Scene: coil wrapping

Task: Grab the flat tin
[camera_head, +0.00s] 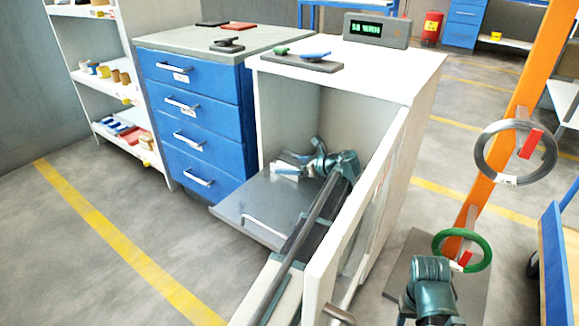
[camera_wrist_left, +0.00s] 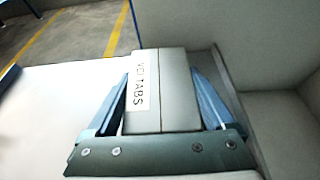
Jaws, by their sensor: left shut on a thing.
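The flat tin (camera_wrist_left: 172,88) is a pale grey-white box with a label reading "VCI TABS" in the left wrist view. It sits between the two blue fingers of my left gripper (camera_wrist_left: 160,85), which is shut on it. In the head view the tin (camera_head: 286,170) shows as a small pale piece at the left gripper (camera_head: 290,163), inside the open white cabinet (camera_head: 427,85) above its grey pull-out shelf (camera_head: 240,208). I cannot tell whether the tin still touches a surface. My right gripper does not show; only part of my right arm is visible at the lower right.
The cabinet's open door (camera_head: 345,235) stands close along the right of my left arm. A blue drawer unit (camera_head: 200,100) adjoins on the left. An orange post (camera_head: 510,130) carries a grey coil (camera_head: 483,155) and a green coil (camera_head: 486,250) on the right.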

